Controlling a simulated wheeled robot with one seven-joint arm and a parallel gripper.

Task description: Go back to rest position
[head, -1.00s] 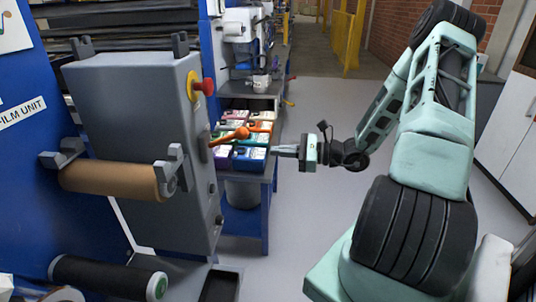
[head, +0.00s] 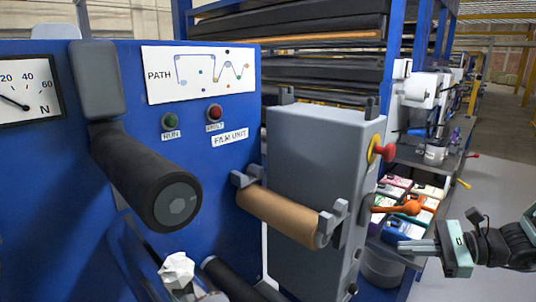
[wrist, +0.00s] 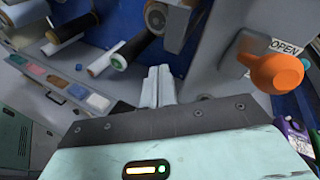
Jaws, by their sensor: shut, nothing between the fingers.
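My gripper (head: 408,246) is at the lower right in the head view, with its pale fingers pointing left toward the grey machine box. It is shut and empty, and its closed fingers also show in the wrist view (wrist: 157,87). An orange-knobbed lever (head: 408,208) on the box's right side is just above and beyond the fingers in the head view. The knob shows large at the right in the wrist view (wrist: 276,73), apart from the fingers. An "OPEN" label (wrist: 285,47) is beside it.
The grey box (head: 310,150) carries a red knob (head: 384,151) and a brown roller (head: 280,217). A black roller (head: 145,175) sticks out of the blue panel (head: 225,75). Grey floor is clear at the right.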

